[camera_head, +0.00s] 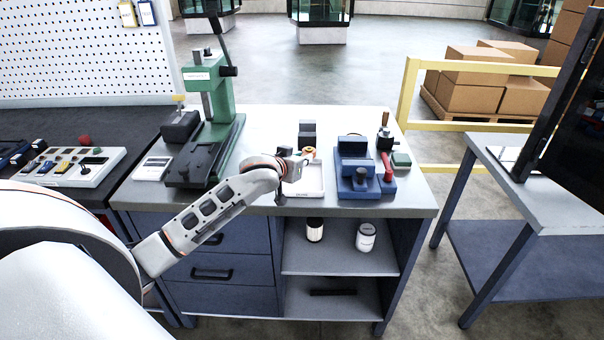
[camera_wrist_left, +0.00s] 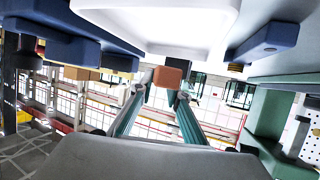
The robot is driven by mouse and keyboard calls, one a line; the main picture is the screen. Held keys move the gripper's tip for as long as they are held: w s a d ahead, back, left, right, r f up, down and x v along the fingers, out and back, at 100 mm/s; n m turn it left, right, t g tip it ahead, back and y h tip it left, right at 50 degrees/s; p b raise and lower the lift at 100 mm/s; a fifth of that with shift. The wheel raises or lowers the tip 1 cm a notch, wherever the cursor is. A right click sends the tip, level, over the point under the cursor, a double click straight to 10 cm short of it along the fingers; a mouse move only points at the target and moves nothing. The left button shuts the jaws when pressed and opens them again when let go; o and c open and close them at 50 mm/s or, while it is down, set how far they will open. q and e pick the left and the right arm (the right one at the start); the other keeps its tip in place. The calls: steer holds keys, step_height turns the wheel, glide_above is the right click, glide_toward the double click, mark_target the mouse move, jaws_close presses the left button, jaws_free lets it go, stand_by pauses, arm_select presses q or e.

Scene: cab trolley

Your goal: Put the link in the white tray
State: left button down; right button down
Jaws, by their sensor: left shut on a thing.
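The white tray (camera_head: 312,190) lies on the light worktop between the green press and the blue vise. It also fills the top middle of the left wrist view (camera_wrist_left: 160,22). My left gripper (camera_head: 303,157) is over the tray's back part in the head view. It is shut on the link (camera_head: 310,150), a small orange-brown piece. In the left wrist view the link (camera_wrist_left: 168,76) shows between the fingertips, close to the tray's edge in the picture. I cannot tell the exact gap between link and tray. My right gripper is not in view.
A green arbor press (camera_head: 218,100) stands left of the tray. A blue vise (camera_head: 360,165) stands close on the right, with a red-handled tool (camera_head: 386,165) beside it. A dark block (camera_head: 307,133) stands behind the tray. Jars (camera_head: 365,237) stand on the shelf below.

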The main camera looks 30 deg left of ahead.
arm_select(q)
steer(key=shift+f+b, duration=0.4)
steer(key=shift+f, duration=1.9)
steer(key=c, duration=1.9)
jaws_free()
steer(key=shift+f, duration=0.15)
steer(key=p+v, duration=0.1)
steer(key=v, duration=1.1)
steer(key=shift+s, duration=0.1)
steer(key=shift+d, duration=0.1)
